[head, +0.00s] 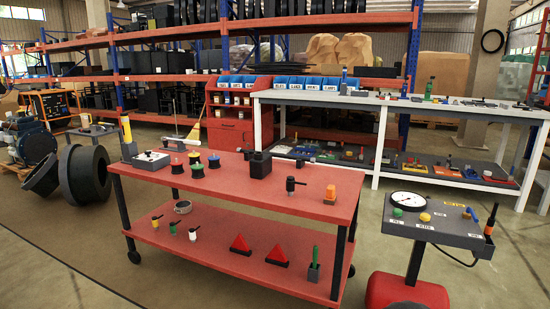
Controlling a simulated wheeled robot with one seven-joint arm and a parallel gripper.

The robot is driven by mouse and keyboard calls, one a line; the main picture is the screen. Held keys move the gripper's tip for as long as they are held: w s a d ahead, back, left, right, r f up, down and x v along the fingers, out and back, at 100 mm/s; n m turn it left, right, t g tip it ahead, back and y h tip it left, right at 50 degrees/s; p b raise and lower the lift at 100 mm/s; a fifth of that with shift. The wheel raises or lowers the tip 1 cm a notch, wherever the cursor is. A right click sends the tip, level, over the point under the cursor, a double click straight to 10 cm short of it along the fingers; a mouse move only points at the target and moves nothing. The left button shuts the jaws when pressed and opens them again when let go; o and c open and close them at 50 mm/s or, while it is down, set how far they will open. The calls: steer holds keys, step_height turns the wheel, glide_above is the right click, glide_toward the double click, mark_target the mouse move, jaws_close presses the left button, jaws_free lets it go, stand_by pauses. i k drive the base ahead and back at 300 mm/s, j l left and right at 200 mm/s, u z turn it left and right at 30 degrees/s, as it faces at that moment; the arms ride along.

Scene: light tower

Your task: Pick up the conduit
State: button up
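I cannot make out with certainty which thing is the conduit. A red two-level cart (235,204) stands in front of me and holds several small parts. On its top are a dark box-shaped part (260,164), a black fitting with a side handle (291,186), an orange part (330,194), colored spools (195,158) and a light control box (151,160). On its lower shelf lie a grey ring-shaped part (182,207), red triangles (240,244) and a green upright piece (314,267). My gripper is not in view.
A grey stand (438,233) with a round gauge (408,200) is at the right, close to the cart. A white-framed workbench (383,120) stands behind. Large black cylindrical parts (85,174) lie at the left. The floor at the front left is clear.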

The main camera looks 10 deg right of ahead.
mark_target(312, 160)
steer(key=i+z, duration=0.15)
steer(key=z, duration=0.2)
steer(key=i+j+z, duration=0.15)
steer(key=z, duration=0.25)
steer(key=i+j+z, duration=0.15)
steer(key=z, duration=0.2)
